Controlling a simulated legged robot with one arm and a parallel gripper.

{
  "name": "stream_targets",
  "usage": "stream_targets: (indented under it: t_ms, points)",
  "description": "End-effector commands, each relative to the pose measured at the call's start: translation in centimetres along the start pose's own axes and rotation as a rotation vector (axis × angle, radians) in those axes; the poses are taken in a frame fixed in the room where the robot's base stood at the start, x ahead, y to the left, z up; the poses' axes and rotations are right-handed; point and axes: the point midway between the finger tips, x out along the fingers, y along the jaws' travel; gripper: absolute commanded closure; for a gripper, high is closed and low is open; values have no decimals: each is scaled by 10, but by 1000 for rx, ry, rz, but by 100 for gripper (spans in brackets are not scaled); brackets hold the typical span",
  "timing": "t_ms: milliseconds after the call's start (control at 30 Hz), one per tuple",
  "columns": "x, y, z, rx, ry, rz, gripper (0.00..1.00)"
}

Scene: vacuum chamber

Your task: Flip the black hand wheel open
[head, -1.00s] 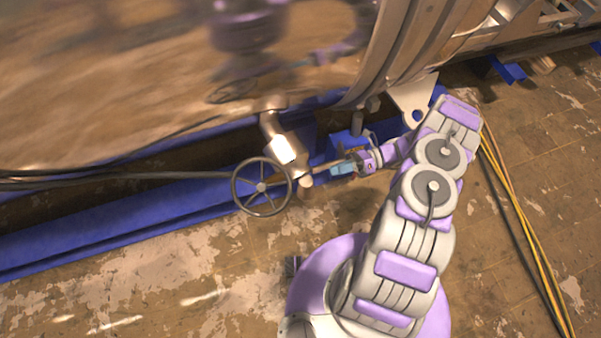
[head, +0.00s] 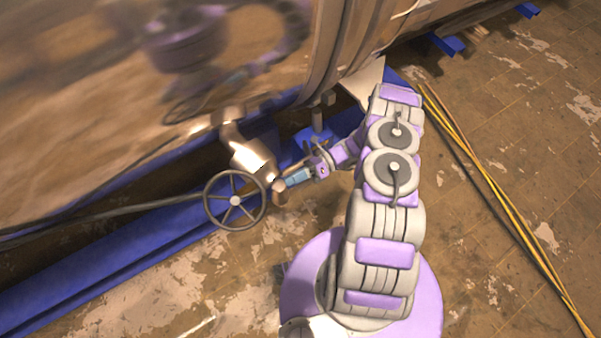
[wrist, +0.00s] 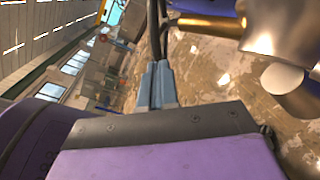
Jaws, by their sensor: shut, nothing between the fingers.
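The black hand wheel (head: 209,213) is a spoked ring in the head view, standing beside a silver valve pipe (head: 247,158) on the side of the big metal chamber. My gripper (head: 285,183) is just to the right of the wheel, close to the pipe's lower end, with its blue-grey fingers pointing left toward the wheel. In the wrist view the fingers (wrist: 157,84) are together and empty. A dark bar (wrist: 154,32) runs up beyond their tips; it may be the wheel's rim, and I cannot tell whether they touch it.
The shiny chamber wall (head: 120,70) rises behind the wheel. A blue beam (head: 130,262) runs along the floor below it. Yellow and black cables (head: 480,180) lie on the worn floor at right. In the wrist view, a shiny metal pipe (wrist: 275,35) is close on the right.

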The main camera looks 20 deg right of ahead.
Motion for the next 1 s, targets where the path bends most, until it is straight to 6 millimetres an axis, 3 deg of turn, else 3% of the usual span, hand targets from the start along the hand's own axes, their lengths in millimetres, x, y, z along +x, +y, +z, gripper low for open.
stream_targets:
  t_ms: [233, 433, 1000]
  points:
    - [48, 0, -1, 0, 0, 3, 100]
    - [66, -1, 20, -5, 3, -2, 100]
    - [73, 0, 30, -2, 0, -2, 100]
